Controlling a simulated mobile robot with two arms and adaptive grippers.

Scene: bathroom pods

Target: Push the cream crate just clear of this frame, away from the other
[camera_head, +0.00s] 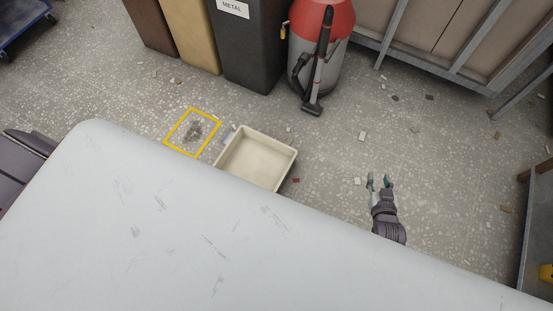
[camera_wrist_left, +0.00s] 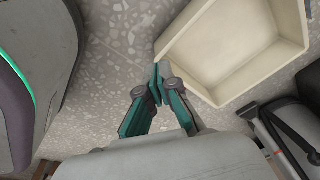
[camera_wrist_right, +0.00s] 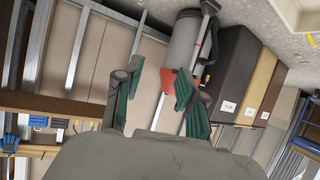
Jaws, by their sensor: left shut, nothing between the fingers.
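The cream crate (camera_head: 291,153) is a shallow open box on the speckled floor, its near corner hidden by a pale surface. A yellow square frame (camera_head: 179,148) is marked on the floor left of it, around a dark grey patch; a narrow strip of floor shows between them. In the left wrist view my left gripper (camera_wrist_left: 157,82) is shut and empty, its tips beside the crate's left corner (camera_wrist_left: 240,85); I cannot tell whether they touch. My right gripper (camera_head: 379,180) is open and empty above the floor to the right, and shows in the right wrist view (camera_wrist_right: 160,62).
A red and grey vacuum cleaner (camera_head: 335,65) stands behind the crate, beside a dark bin (camera_head: 250,50) labelled METAL and a tan bin (camera_head: 190,35). A metal-framed panel structure (camera_head: 440,45) stands at the back right. Small chips litter the floor. Open floor lies right of the crate.

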